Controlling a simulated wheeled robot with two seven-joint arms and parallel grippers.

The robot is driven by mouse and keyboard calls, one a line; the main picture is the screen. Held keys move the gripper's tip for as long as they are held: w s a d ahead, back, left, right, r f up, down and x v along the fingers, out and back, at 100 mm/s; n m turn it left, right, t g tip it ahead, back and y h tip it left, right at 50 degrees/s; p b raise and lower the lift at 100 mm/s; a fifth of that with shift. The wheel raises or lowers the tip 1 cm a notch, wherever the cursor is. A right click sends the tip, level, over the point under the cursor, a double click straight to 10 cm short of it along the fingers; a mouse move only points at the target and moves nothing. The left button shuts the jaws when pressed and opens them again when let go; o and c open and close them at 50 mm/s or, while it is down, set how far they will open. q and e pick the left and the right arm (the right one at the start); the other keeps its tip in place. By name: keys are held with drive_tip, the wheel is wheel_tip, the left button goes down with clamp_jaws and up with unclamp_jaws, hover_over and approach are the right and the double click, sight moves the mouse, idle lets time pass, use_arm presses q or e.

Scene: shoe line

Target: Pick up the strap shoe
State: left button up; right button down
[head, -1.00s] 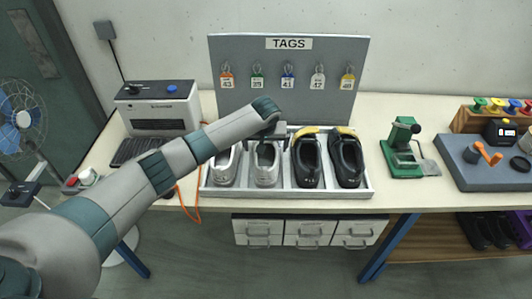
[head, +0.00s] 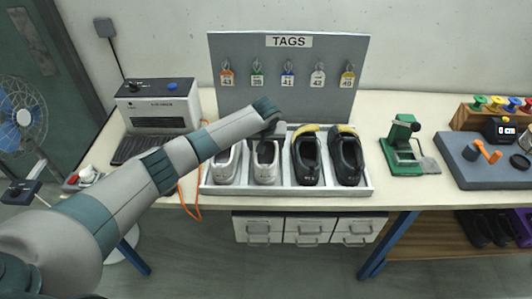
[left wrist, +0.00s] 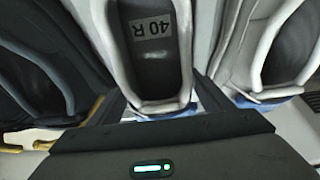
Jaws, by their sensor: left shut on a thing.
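A grey-white shoe (head: 265,168) stands second from the left in the white tray (head: 285,191). In the left wrist view this shoe (left wrist: 147,103) shows a "40 R" label inside. My left gripper (head: 267,146) is at its far end, with the dark fingers (left wrist: 160,100) on either side, shut on it. The shoe still sits in the tray. A similar grey shoe (head: 227,163) stands to its left, and two black shoes with yellow collars (head: 306,160) (head: 347,161) to its right. I cannot make out a strap on any shoe. My right gripper is not in view.
A grey tag board (head: 287,103) with several hanging tags stands right behind the tray. A label printer (head: 160,106) is at the left. A green press (head: 403,148) and a grey fixture board (head: 485,164) are at the right.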

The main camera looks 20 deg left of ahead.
use_arm(q)
drive_tip(key=shift+r, duration=0.1)
wheel_tip(320, 180, up, 9)
drive_tip(key=b, duration=0.3)
drive_tip(key=shift+r+b, duration=0.3)
drive_tip(key=shift+r, duration=0.2)
idle(0.4)
drive_tip(key=shift+s+d+r, duration=0.1)
drive_tip(key=shift+s+r, duration=0.1)
drive_tip(key=s+d+r+m+b, duration=0.1)
drive_tip(key=s+b, duration=0.2)
drive_tip(key=s, duration=0.8)
drive_tip(key=s+r+m+h+b, duration=0.1)
drive_tip(key=s+m+b, duration=0.1)
drive_tip(key=s, duration=0.9)
drive_tip(key=shift+s+d+r+b, duration=0.15)
drive_tip(key=shift+d+r+b, duration=0.25)
drive_tip(key=shift+b, duration=0.1)
